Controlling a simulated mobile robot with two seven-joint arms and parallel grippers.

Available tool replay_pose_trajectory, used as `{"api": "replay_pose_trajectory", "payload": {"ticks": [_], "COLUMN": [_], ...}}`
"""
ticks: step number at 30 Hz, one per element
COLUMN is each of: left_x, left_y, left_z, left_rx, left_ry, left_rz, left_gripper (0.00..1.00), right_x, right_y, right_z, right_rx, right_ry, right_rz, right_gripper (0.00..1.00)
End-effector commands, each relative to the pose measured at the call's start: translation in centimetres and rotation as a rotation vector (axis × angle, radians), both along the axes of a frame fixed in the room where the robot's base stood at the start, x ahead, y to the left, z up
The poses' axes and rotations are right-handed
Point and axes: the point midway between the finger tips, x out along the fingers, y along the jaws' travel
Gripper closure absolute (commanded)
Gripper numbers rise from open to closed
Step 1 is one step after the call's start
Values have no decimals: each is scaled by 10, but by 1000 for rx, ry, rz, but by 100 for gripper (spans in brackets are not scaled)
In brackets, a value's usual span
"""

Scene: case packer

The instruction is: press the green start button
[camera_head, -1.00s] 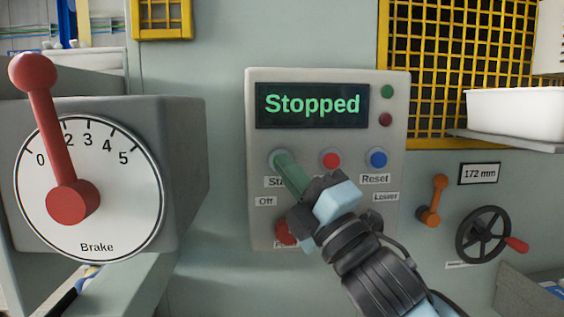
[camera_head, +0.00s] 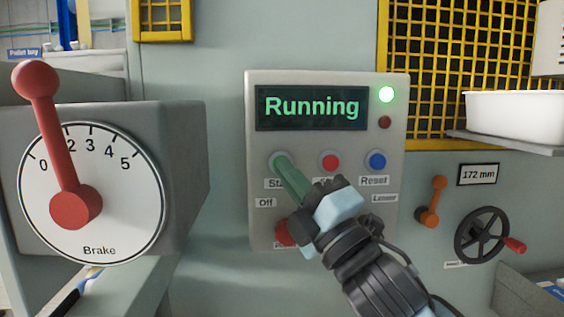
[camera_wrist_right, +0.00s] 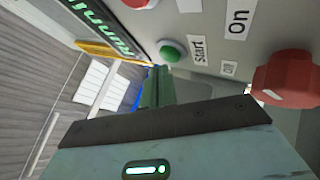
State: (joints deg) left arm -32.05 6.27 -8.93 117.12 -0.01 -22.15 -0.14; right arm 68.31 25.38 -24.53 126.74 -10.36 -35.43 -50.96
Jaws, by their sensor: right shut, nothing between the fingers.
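The green start button (camera_wrist_right: 171,52) shows in the right wrist view above its "Start" label, on a grey control panel (camera_head: 326,218). In the head view the tips of my right gripper (camera_head: 282,166) cover most of the button. My right gripper's green fingers are shut with nothing between them. In the wrist view the fingertips (camera_wrist_right: 157,78) lie close beside the button; I cannot tell whether they touch it. The panel's display (camera_head: 311,107) reads "Running" and the green lamp (camera_head: 386,94) is lit. My left gripper is not in view.
A red button (camera_head: 329,162) and a blue Reset button (camera_head: 376,161) sit to the right. A red knob (camera_head: 285,233) is below, partly behind my right gripper. A brake dial with a red lever (camera_head: 57,140) stands left. A handwheel (camera_head: 482,235) is at right.

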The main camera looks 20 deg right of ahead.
Motion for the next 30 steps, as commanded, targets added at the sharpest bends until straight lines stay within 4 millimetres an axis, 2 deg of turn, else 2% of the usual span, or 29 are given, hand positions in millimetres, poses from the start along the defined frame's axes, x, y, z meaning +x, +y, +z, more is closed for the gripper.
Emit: {"api": "replay_pose_trajectory", "payload": {"ticks": [14, 30], "left_x": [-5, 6], "left_y": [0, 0], "left_z": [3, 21], "left_rx": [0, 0], "left_ry": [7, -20], "left_rz": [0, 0], "left_gripper": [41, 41], "right_x": [-7, -49], "right_y": [2, 12], "right_z": [0, 1], "right_rx": [0, 0], "right_ry": [0, -1], "right_rz": [0, 0], "right_gripper": [100, 100]}}
